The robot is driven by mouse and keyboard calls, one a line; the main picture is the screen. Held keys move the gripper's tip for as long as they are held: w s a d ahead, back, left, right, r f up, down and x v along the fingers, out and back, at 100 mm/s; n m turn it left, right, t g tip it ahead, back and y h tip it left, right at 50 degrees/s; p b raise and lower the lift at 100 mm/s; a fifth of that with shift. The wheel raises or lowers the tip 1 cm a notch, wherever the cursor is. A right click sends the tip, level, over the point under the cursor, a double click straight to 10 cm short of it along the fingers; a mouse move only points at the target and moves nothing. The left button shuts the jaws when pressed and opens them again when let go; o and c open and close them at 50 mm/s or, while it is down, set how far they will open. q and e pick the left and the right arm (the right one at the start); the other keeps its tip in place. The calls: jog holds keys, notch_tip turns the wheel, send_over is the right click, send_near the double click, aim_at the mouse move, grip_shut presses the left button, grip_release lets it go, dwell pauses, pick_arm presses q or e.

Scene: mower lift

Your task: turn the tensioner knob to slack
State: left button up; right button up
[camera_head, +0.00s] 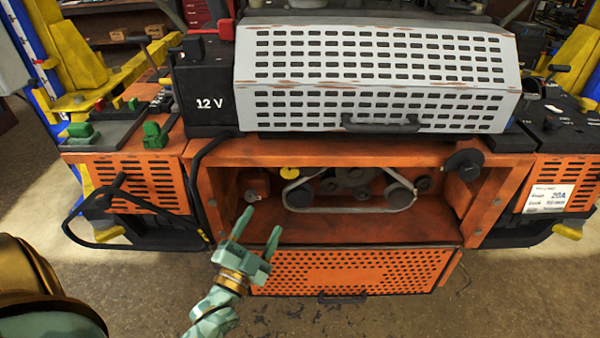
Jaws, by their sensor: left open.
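A belt (350,209) runs around several pulleys inside the open orange bay of the mower. A black round knob (464,162) sits at the bay's upper right corner. A small grey knob (252,196) sits at the bay's left, beside a red-orange block. No label shows which of them is the tensioner knob, and its slack mark cannot be made out. My left gripper (258,229) is open and empty, with its fingers pointing up in front of the bay's lower left, below the small grey knob. My right gripper is out of view.
An orange perforated panel (350,271) hangs below the bay opening. A grey slotted cover (376,75) with a handle is above. A black bent bar (92,240) sticks out at left. A yellow cap (289,174) is near the belt. The floor in front is clear.

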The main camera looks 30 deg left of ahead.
aim_at(288, 173)
pick_arm(q)
jog(key=b+x, duration=0.1)
jog(key=x, duration=1.4)
jog(key=shift+w+a, duration=0.1)
jog(key=shift+w, duration=0.3)
grip_shut()
jog(key=shift+f, duration=0.1)
